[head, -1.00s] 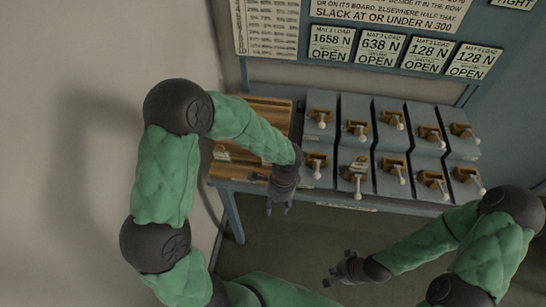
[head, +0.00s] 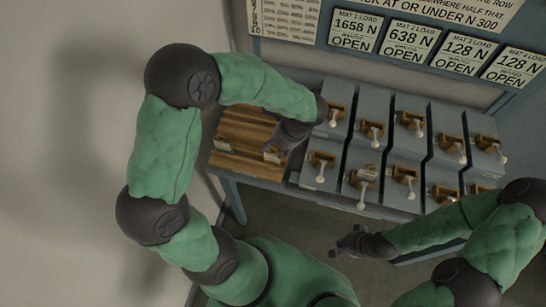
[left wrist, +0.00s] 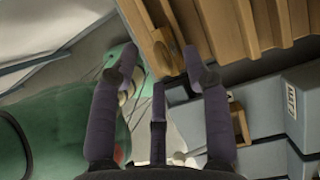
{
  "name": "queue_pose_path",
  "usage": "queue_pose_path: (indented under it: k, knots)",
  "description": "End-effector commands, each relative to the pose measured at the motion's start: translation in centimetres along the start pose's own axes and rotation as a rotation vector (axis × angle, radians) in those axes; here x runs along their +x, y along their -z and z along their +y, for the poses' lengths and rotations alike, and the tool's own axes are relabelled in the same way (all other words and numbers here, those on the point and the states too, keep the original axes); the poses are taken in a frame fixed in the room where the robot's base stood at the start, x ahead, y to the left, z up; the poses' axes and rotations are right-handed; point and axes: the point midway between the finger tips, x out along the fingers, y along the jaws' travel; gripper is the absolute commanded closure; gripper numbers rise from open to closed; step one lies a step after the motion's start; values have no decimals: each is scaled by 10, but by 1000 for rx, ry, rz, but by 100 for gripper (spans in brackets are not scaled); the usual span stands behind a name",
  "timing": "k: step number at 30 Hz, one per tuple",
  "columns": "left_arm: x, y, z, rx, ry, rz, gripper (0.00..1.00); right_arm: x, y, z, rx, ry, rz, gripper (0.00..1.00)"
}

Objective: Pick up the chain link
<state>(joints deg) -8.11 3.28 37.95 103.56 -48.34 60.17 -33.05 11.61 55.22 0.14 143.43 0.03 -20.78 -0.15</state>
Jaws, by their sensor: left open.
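I cannot clearly make out a chain link in either view. The slatted wooden rack (head: 243,130) stands at the left end of the bench, with a small pale tag (head: 222,146) on its left side. My left gripper (head: 273,150) is over the rack's right front part and hides some of it. In the left wrist view its fingers (left wrist: 160,75) are spread and empty, below a wooden block with a rounded hollow (left wrist: 163,52). My right gripper (head: 346,243) hangs in front of the bench, away from the rack; its jaw opening is too small to judge.
Two rows of grey boxes with wooden mounts and pale-knobbed levers (head: 375,135) fill the bench right of the rack. A board with load signs (head: 409,42) reading OPEN stands behind. A plain wall (head: 70,120) is close on the left.

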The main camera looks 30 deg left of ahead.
Motion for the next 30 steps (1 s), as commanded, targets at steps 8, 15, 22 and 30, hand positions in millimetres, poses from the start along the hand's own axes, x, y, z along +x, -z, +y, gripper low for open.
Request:
queue_pose_path:
  k: [8,15,22,30]
  knots:
    - [21,0,0,-1,-2,0,52,5,0,2,0,0,0,100]
    - [54,1,1,-1,-2,2,52,12,0,4,0,0,0,100]
    - [60,0,0,-1,1,2,52,12,0,4,0,0,0,100]
    - [60,1,0,-1,1,2,100,12,0,4,0,0,0,100]
